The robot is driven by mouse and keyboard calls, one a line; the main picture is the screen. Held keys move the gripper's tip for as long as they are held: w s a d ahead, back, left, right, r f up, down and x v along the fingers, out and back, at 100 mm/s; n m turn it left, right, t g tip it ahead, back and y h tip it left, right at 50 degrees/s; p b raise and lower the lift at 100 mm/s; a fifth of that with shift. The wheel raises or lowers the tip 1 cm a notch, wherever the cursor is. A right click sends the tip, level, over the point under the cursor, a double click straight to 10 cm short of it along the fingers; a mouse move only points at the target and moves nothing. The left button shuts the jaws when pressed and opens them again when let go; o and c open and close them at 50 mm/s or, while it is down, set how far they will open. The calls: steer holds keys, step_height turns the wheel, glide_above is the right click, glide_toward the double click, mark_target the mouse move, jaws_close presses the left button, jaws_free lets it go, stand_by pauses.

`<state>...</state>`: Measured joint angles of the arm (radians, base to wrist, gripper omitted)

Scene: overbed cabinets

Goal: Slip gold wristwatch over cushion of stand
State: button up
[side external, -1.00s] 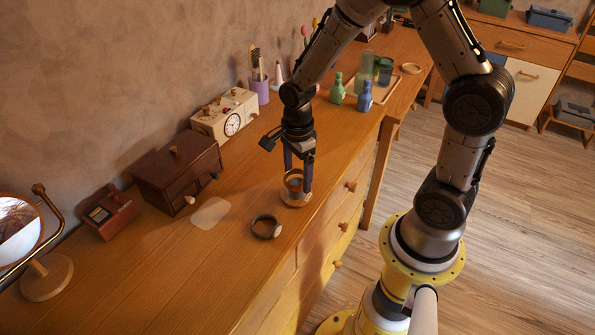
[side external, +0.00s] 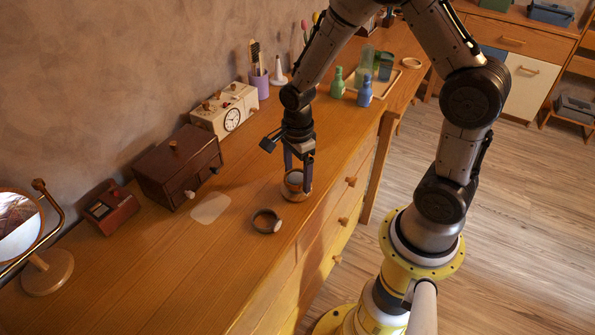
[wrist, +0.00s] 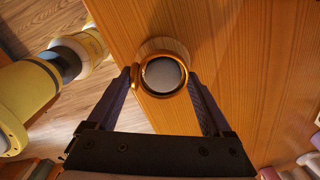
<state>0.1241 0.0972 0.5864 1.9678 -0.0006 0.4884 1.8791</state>
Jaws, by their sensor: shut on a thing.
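The gold wristwatch (side external: 293,173) is a closed ring held between the two fingers of my gripper (side external: 298,185), which is shut on it. The stand (side external: 297,197) is directly below, with a round pale base on the dresser top. In the wrist view, the gold band (wrist: 187,75) appears as a ring around the grey round cushion (wrist: 163,75), with my gripper (wrist: 163,84) on both sides. The stand's wooden base (wrist: 162,45) shows just beyond the band. How far down the cushion the band sits is hard to tell.
Green and blue bottles (side external: 365,93) stand behind. The dresser's front edge is close.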

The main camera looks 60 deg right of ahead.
steer(key=shift+f, duration=1.05)
steer(key=o, duration=1.2)
steer(key=shift+r, duration=0.1)
step_height(320, 180, up, 14)
steer(key=shift+f, duration=0.15)
